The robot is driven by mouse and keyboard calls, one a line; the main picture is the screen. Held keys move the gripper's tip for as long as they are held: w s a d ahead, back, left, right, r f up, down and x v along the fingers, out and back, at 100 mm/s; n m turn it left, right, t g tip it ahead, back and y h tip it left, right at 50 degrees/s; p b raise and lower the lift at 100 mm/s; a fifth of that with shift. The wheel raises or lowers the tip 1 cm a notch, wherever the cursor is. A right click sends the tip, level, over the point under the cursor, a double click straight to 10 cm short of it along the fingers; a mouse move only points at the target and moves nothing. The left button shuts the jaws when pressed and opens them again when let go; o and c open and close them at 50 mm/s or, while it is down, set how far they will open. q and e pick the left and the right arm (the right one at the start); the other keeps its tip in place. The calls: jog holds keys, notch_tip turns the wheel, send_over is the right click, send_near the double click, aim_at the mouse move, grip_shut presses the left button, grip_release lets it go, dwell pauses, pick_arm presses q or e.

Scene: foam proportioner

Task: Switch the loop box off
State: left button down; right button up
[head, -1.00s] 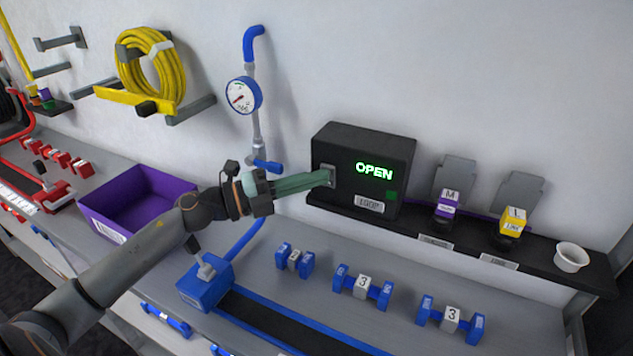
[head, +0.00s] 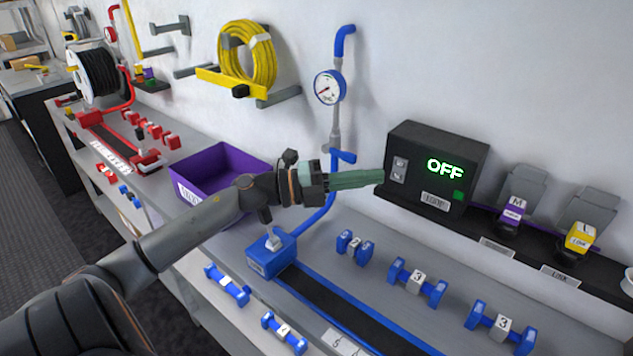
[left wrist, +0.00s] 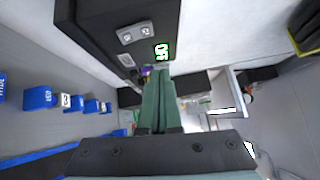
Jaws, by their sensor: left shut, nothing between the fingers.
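The loop box (head: 436,165) is a black box on the dark wall shelf. Its green display (head: 445,168) reads OFF, and a grey two-button switch plate (head: 399,170) is on the left of its front. A label and a green square sit below the display. My left gripper (head: 382,177) is shut and empty, with its green fingertips just left of and below the switch plate. In the left wrist view the shut fingers (left wrist: 158,75) lie below the loop box (left wrist: 100,30), apart from its switch plate (left wrist: 135,31). My right gripper is not in view.
A purple bin (head: 215,170) stands left of my left gripper. A pressure gauge (head: 329,87) on a pipe is behind it. Several blue dumbbell-shaped fittings (head: 417,283) lie on the grey bench. Purple (head: 512,212) and yellow (head: 580,237) items stand right of the box.

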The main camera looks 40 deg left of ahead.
pick_arm(q)
jog(key=b+v, duration=0.1)
jog(key=v, duration=0.7)
jog(key=shift+w+a+r, duration=0.15)
jog(key=shift+a+r, duration=0.1)
jog(key=shift+r, duration=0.3)
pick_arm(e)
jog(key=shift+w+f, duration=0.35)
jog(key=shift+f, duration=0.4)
